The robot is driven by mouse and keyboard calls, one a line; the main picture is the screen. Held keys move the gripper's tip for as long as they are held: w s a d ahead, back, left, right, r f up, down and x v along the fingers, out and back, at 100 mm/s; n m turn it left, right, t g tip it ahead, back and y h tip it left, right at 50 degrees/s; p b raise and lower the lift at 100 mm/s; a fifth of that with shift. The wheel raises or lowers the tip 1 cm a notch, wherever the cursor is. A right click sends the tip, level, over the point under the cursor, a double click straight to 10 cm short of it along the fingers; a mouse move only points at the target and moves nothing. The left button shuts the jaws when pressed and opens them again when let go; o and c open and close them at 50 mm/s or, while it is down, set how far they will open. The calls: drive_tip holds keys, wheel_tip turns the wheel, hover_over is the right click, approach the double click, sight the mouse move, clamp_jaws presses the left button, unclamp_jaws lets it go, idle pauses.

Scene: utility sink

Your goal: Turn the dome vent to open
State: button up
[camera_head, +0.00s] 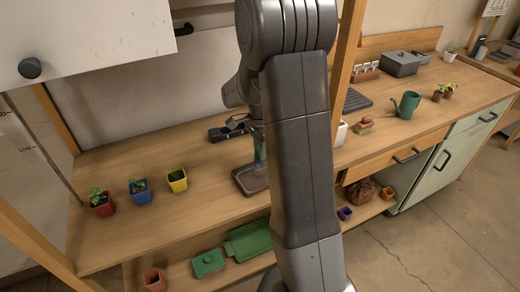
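My arm fills the middle of the head view and hides part of the bench behind it. My gripper (226,131) shows as a dark shape just left of the arm, above the wooden bench. Its fingers are small and dark, and I cannot tell how far apart they are. A low grey tray-like thing with a clear-looking top (249,180) sits below and right of the gripper, partly hidden by my arm. It may be the domed tray. I cannot make out the dome vent or its setting, nor whether the gripper touches anything.
Red (102,203), blue (140,192) and yellow (177,180) plant pots stand on the bench at left. A green watering can (406,105) and a grey box (400,64) are at right. A white cabinet door (90,35) hangs upper left. Wooden posts stand nearby.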

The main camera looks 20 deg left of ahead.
drive_tip(key=shift+o, duration=1.4)
wheel_tip(320, 180, up, 14)
drive_tip(key=shift+f, duration=0.15)
wheel_tip(320, 180, down, 14)
drive_tip(key=shift+r, duration=0.1)
